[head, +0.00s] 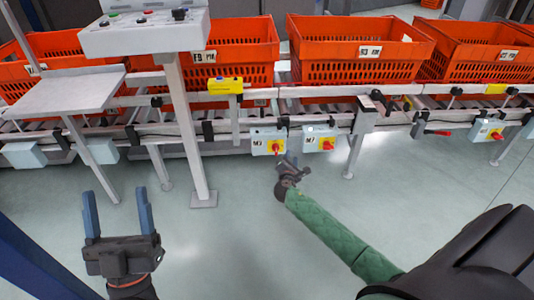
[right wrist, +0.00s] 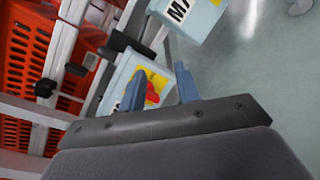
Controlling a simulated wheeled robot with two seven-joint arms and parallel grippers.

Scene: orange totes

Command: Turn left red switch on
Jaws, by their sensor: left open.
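The left red switch (head: 276,147) is on a pale blue box with a yellow plate (head: 268,141), under the conveyor rail. A second red switch (head: 327,145) is on a similar box to its right. My right gripper (head: 284,163) is just in front of the left box. In the right wrist view, its two blue fingers (right wrist: 160,90) stand apart, with the red switch handle (right wrist: 153,94) between them, nearer the left finger. I cannot tell whether they touch it. My left gripper (head: 118,205) is open and empty above the floor, far from the switches.
Orange totes (head: 355,55) stand along the conveyor. A grey control panel on a post (head: 185,130) stands at the left, beside a pale shelf (head: 65,93). Another switch box (head: 487,131) hangs at the far right. The floor (head: 230,240) in front is clear.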

